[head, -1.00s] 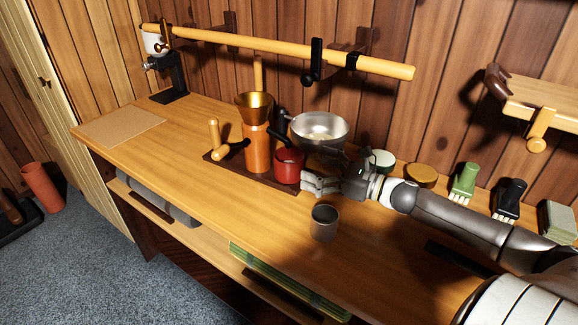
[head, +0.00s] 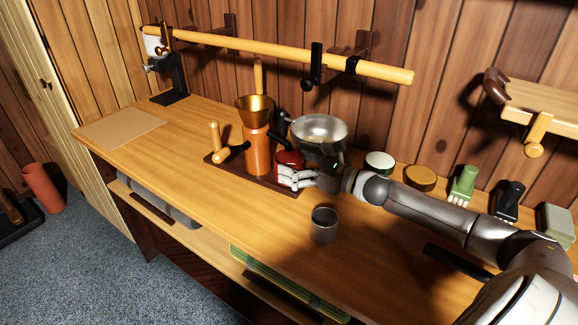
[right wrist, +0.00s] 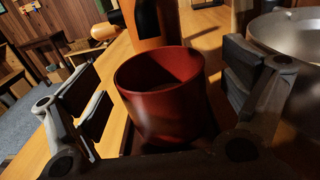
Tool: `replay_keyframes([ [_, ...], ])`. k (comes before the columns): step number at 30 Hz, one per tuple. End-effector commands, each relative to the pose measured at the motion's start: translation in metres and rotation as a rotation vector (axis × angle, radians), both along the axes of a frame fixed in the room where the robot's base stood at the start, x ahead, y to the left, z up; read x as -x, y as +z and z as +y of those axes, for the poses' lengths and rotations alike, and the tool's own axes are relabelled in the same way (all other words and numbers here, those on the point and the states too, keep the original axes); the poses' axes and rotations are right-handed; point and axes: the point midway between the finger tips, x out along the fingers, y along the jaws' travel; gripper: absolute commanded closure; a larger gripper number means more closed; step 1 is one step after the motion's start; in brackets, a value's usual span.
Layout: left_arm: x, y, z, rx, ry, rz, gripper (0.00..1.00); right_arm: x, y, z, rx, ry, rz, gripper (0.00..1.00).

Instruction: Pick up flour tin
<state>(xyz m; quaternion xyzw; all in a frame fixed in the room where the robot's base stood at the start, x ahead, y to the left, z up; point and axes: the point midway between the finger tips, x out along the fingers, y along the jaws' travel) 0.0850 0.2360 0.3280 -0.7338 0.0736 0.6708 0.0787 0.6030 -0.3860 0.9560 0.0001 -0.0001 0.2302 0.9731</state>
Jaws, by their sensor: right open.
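A red open-topped tin (head: 289,159) stands on the dark tray (head: 222,164) beside the orange grinder-like cylinder (head: 257,152). No label shows, so I cannot tell if it is the flour tin. In the right wrist view the red tin (right wrist: 168,105) stands upright between the two fingers of my right gripper (right wrist: 163,90), with gaps on both sides. My right gripper (head: 291,180) is open around the front of the tin and hides its lower part in the head view. My left gripper is not in view.
A metal bowl (head: 320,129) stands close behind the gripper; it is at the right in the wrist view (right wrist: 290,35). A grey cup (head: 324,226) stands in front. A wooden-handled tool (head: 216,143) is left on the tray. The counter's left side is mostly clear.

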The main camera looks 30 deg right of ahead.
Motion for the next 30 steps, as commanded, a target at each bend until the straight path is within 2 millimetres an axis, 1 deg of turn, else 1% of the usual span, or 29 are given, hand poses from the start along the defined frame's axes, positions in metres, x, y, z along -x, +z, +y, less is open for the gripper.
replay_keyframes([
  [1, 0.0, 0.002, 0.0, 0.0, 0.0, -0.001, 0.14, -0.004, 0.002, 0.002, -0.001, 0.0, -0.003, 0.05],
  [6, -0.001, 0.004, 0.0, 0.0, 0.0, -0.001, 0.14, -0.013, 0.001, 0.006, 0.0, 0.0, 0.0, 0.05],
  [16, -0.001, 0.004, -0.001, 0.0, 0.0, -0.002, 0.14, -0.014, 0.0, 0.008, 0.0, 0.001, 0.001, 0.05],
  [28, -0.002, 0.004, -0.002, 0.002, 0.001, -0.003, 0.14, -0.014, 0.0, 0.008, 0.0, 0.001, 0.001, 0.57],
  [30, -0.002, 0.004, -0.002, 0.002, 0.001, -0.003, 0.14, -0.014, 0.0, 0.008, 0.0, 0.001, 0.0, 0.57],
])
